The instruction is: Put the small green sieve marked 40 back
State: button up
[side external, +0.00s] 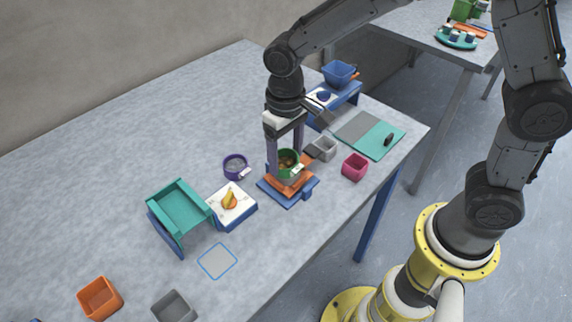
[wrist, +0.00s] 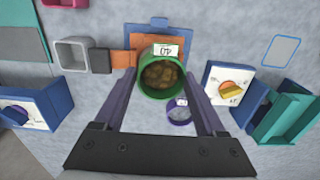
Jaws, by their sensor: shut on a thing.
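The small green sieve (side external: 289,176) has a white tag and brown lumps inside; in the wrist view (wrist: 148,92) the tag reads 40, upside down. My gripper (side external: 284,155) is shut on it, with one purple finger on each side in the wrist view (wrist: 160,82). The sieve is above an orange block on a blue base (side external: 289,200); I cannot tell whether it touches. A purple sieve (side external: 235,166) with a pale tag lies on the table to the left, and also shows in the wrist view (wrist: 180,112).
A white-topped blue box with a yellow knob (side external: 231,204) and a teal open holder (side external: 181,207) stand at left. Grey (side external: 323,148) and pink (side external: 355,166) cups stand at right. A blue-outlined square (side external: 217,261) is empty. Orange (side external: 99,297) and grey (side external: 174,306) bins stand in front.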

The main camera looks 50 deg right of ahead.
aim_at(286, 166)
jog(key=shift+r, duration=0.7)
dwell(0.5)
jog(key=shift+r, duration=2.85)
jog(key=w+d+f+y, duration=0.1)
jog(key=w+d+f, duration=0.15)
jog(key=w, duration=0.25)
jog(key=w+d+f, duration=0.1)
jog(key=w+f, duration=0.2)
jog(key=w, duration=0.3)
jog(key=shift+f, duration=3)
jog(key=shift+f, duration=0.5)
